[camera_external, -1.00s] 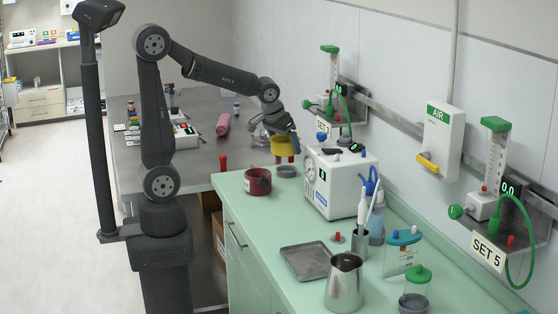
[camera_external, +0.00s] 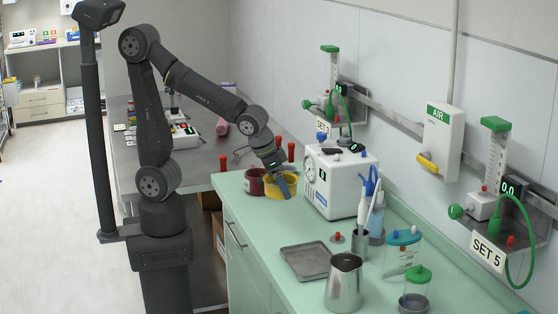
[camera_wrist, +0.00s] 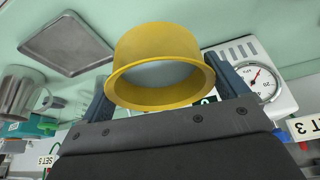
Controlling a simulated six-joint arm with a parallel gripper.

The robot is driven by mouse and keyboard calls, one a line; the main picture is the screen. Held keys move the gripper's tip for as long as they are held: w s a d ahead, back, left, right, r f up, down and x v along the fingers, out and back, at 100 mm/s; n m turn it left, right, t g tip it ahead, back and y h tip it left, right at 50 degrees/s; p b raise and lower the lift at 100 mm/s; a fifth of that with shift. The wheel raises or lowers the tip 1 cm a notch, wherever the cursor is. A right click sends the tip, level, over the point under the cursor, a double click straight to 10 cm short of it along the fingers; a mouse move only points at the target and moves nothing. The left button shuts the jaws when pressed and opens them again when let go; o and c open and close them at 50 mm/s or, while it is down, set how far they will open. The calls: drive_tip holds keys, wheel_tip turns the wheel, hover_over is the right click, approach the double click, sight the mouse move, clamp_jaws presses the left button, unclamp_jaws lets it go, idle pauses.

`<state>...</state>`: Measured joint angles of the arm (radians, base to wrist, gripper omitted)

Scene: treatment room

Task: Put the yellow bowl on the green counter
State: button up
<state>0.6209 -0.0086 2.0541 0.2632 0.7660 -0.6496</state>
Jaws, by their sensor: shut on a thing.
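The yellow bowl (camera_external: 283,187) is at the far end of the green counter (camera_external: 262,225), between a dark red pot and the white machine. My gripper (camera_external: 279,178) is shut on the bowl from above. In the wrist view the bowl (camera_wrist: 160,62) sits between the two fingers of my gripper (camera_wrist: 165,82), its opening turned toward the camera. I cannot tell whether the bowl touches the counter or is just above it.
The dark red pot (camera_external: 255,182) is close beside the bowl on the left. The white machine (camera_external: 338,185) with a gauge stands close on the right. A metal tray (camera_external: 306,261) and a steel jug (camera_external: 344,285) are nearer. Bare counter lies between pot and tray.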

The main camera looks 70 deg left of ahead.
drive_tip(key=s+d+f+m+h, duration=0.1)
drive_tip(key=s+d+m, duration=0.2)
drive_tip(key=s+d, duration=0.55)
drive_tip(key=w+a+f, duration=0.2)
drive_tip(key=w, duration=0.1)
drive_tip(key=w+a+f, duration=0.2)
drive_tip(key=w, duration=0.1)
drive_tip(key=w+a+f, duration=0.2)
drive_tip(key=w+f, duration=0.1)
drive_tip(key=shift+w+a+f, duration=0.1)
drive_tip(key=shift+w+a, duration=0.15)
drive_tip(key=shift+f, duration=1.95)
drive_tip(key=shift+f, duration=0.1)
drive_tip(key=o, duration=0.7)
